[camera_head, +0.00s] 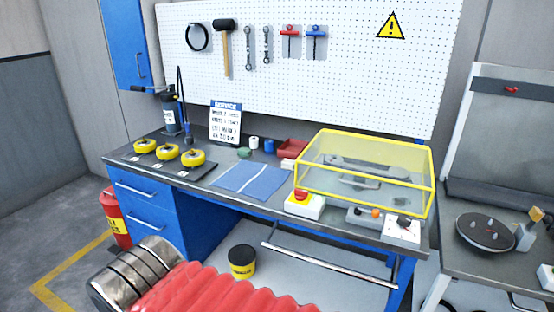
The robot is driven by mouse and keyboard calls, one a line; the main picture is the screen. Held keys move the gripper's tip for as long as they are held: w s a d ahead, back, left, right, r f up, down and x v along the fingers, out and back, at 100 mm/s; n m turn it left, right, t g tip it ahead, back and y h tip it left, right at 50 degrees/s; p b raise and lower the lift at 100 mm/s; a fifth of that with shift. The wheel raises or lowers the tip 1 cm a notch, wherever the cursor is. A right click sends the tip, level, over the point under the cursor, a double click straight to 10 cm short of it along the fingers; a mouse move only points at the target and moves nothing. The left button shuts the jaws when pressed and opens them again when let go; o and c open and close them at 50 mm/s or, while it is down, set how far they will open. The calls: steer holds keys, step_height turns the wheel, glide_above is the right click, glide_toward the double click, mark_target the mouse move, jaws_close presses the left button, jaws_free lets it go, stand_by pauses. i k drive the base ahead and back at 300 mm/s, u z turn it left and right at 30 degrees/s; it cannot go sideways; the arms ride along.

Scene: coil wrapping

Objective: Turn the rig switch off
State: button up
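A white switch box (402,231) with a dark knob and small red marks sits at the front right edge of the workbench. It looks like the rig switch; its knob position is too small to read. A red mushroom button on a pale box (305,209) stands further left. Behind them a yellow-framed clear cover (366,152) is closed over a grey metal rig. My gripper is not in view. A red ribbed sleeve and metal rings, apparently my arm, fill the lower left.
A second table (456,262) with a dark disc stands at right. A black-and-yellow tub (242,261) is below the bench.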

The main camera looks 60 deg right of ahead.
mark_target(300, 195)
steer(key=z, duration=1.85)
